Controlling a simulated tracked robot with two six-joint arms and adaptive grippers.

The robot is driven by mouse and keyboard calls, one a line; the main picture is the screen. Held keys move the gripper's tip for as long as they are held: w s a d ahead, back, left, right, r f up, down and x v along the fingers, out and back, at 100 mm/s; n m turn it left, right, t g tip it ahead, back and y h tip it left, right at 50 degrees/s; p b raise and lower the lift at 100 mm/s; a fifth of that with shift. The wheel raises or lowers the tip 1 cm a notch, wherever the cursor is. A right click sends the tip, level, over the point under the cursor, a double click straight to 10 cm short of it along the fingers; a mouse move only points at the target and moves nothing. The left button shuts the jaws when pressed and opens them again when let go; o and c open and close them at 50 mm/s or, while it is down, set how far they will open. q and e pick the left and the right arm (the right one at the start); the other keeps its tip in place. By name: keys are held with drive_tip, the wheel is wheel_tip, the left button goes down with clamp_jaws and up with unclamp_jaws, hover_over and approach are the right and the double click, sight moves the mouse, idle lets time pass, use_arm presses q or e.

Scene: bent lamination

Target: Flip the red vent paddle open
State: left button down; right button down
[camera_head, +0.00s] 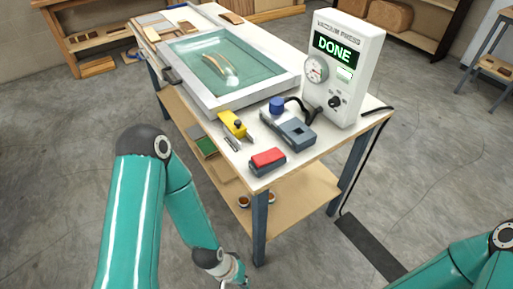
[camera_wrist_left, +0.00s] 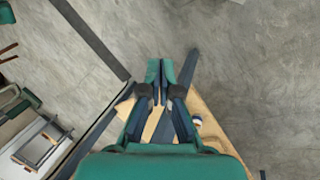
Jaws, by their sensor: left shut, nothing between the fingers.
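The red vent paddle (camera_head: 267,157) lies low on a small dark grey base at the near corner of the white-topped bench (camera_head: 314,148). My left gripper (camera_wrist_left: 160,70) is shut and empty in the left wrist view. In the head view, only my left wrist and a bit of the gripper show at the bottom edge, below and in front of the bench, well apart from the paddle. The paddle cannot be made out in the left wrist view. My right arm enters at the bottom right of the head view, and its gripper is out of frame.
The vacuum press unit (camera_head: 345,68) reads DONE at the bench's right side. A grey device (camera_head: 290,130) with a blue knob and a yellow tool (camera_head: 234,123) lie behind the paddle. A framed press bed (camera_head: 222,62) fills the back.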

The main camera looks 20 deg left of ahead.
use_arm(q)
drive_tip(key=shift+s, duration=0.1)
drive_tip(key=w+a+r+m, duration=0.2)
drive_tip(key=w+r+m, duration=0.2)
drive_tip(key=w+r, duration=0.45)
drive_tip(key=w+a+r+m, duration=0.3)
drive_tip(key=w+r+m, duration=0.2)
drive_tip(key=w+r, duration=0.3)
drive_tip(key=w+a+r+t, duration=0.1)
drive_tip(key=w+r+t, duration=0.1)
drive_tip(key=r, duration=0.9)
drive_tip(key=w+a+r+t, duration=0.2)
drive_tip(key=w+r+t, duration=0.1)
drive_tip(key=r, duration=0.8)
drive_tip(key=shift+r+m+h, duration=0.3)
drive_tip(key=shift+r, duration=0.05)
drive_tip(key=shift+f, duration=0.1)
